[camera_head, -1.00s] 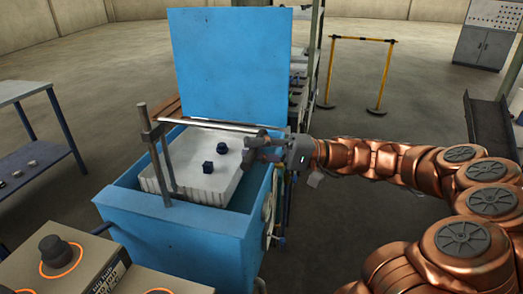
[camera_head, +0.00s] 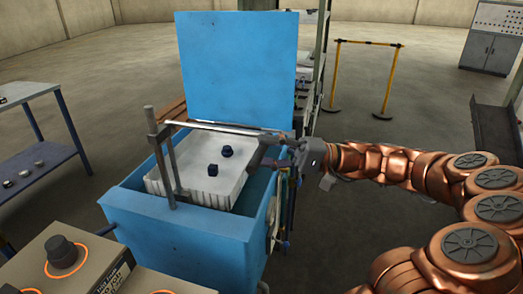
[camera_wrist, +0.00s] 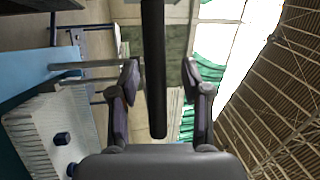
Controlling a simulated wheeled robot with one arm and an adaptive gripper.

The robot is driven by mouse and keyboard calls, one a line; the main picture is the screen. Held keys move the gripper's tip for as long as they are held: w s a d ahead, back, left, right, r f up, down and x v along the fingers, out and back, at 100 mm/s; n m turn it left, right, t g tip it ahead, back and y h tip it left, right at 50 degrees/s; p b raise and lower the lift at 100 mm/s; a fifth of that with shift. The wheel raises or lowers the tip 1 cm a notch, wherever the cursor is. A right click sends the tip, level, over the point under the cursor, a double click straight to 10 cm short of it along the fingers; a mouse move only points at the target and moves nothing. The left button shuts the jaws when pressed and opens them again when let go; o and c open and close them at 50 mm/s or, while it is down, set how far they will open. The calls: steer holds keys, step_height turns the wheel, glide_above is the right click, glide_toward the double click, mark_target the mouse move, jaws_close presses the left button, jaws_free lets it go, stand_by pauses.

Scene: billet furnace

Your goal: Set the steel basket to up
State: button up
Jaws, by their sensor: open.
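A grey post (camera_head: 158,150) and a thin horizontal bar (camera_head: 225,127) stand over the basket. My gripper (camera_head: 272,150) is at the right end of this bar, above the tank's right rim. In the wrist view my gripper (camera_wrist: 160,78) is open, with a dark rod (camera_wrist: 153,70) showing between its fingers. I cannot tell whether a finger touches it. The basket (camera_wrist: 55,130) is at lower left there.
The tank's blue lid (camera_head: 236,65) stands upright behind it. Boxes with dark knobs (camera_head: 62,252) are at the front left. A blue-legged table (camera_head: 45,150) stands at the left. A yellow barrier (camera_head: 365,75) is at the back. The floor right of the tank is clear apart from my arm.

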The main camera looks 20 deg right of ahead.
steer(key=v, duration=1)
steer(key=shift+d, duration=0.25)
steer(key=shift+s+f, duration=0.1)
steer(key=shift+f, duration=0.05)
steer(key=s+a+n+g+h+p, duration=0.2)
steer(key=s+a+g+h, duration=0.3)
steer(key=a, duration=0.5)
steer(key=s+a+n+g+h+p, duration=0.1)
steer(key=s+a+g+h+p, duration=0.2)
steer(key=s+a, duration=0.55)
steer(key=s+a+f+h+p, duration=0.2)
steer(key=s+f+h, duration=0.2)
steer(key=s+h, duration=0.15)
steer(key=s+d+f+m+t+h+p, duration=0.1)
steer(key=s+d+f+h+p, duration=0.1)
steer(key=s+d+h, duration=0.3)
steer(key=d+h+p, duration=0.1)
steer(key=d, duration=0.2)
steer(key=shift+s+d+f+t, duration=0.2)
steer(key=shift+s+t, duration=0.2)
